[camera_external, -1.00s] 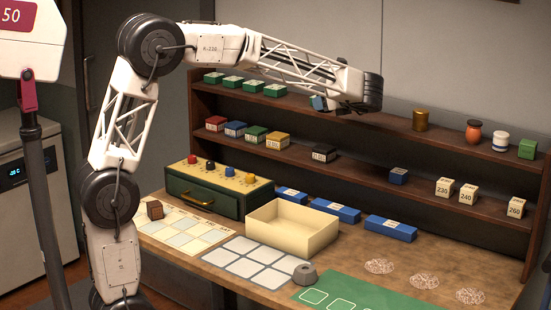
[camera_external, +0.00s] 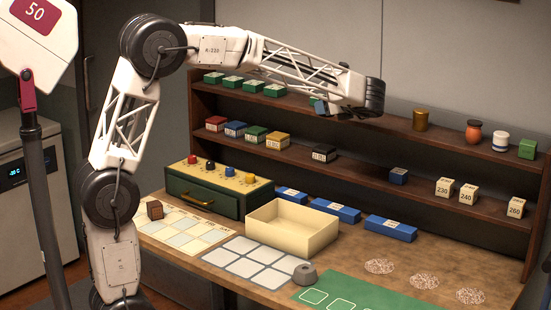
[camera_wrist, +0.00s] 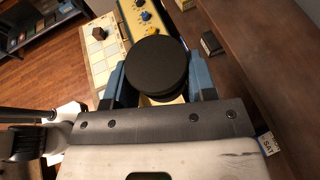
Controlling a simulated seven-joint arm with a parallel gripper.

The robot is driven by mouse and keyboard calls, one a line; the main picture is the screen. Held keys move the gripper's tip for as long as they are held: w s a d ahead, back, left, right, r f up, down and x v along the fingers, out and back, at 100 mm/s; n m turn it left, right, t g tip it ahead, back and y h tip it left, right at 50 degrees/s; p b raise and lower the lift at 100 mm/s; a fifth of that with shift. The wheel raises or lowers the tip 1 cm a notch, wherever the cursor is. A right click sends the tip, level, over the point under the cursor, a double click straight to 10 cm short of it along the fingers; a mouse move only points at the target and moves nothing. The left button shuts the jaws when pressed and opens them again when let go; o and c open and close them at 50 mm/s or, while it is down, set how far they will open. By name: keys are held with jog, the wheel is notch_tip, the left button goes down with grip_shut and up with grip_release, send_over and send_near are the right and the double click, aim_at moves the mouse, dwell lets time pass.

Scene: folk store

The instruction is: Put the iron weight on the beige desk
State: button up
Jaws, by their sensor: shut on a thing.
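My gripper (camera_wrist: 158,88) has blue fingers and is shut on a dark round disc (camera_wrist: 156,63), seen face-on in the wrist view. The disc looks like the iron weight, but I cannot be sure. In the camera_external view my gripper (camera_external: 320,107) is in front of the upper shelf, high above the worktop; the disc cannot be made out there. A grey, knob-like block (camera_external: 305,274) sits on the brown worktop (camera_external: 345,262), beside a grid of pale squares (camera_external: 262,262). No separate beige desk is clear; an open beige tray (camera_external: 293,236) stands on the worktop.
A green drawer unit (camera_external: 212,203) with a beige knobbed top stands at the back left. Blue boxes (camera_external: 390,229) lie behind the tray. Shelves (camera_external: 440,140) with small boxes and jars line the back.

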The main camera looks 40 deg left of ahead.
jog(key=s+d+f, duration=0.3)
jog(key=d+f, duration=0.2)
jog(key=f, duration=0.5)
jog(key=s+d+f+m+t, duration=0.1)
jog(key=s+d+f, duration=0.2)
jog(key=f, duration=0.7)
jog(key=s+d+f+m+t, duration=0.1)
jog(key=s+d+f, duration=0.2)
jog(key=d+f, duration=0.4)
notch_tip(320, 180, down, 4)
jog(key=shift+d+r+h, duration=0.25)
jog(key=shift+d+h, duration=0.1)
jog(key=shift+h, duration=0.05)
send_over(351, 267)
jog(key=shift+s+f, duration=0.1)
jog(key=shift+f, duration=3.05)
jog(key=shift+f, duration=1.85)
jog(key=shift+f, duration=0.1)
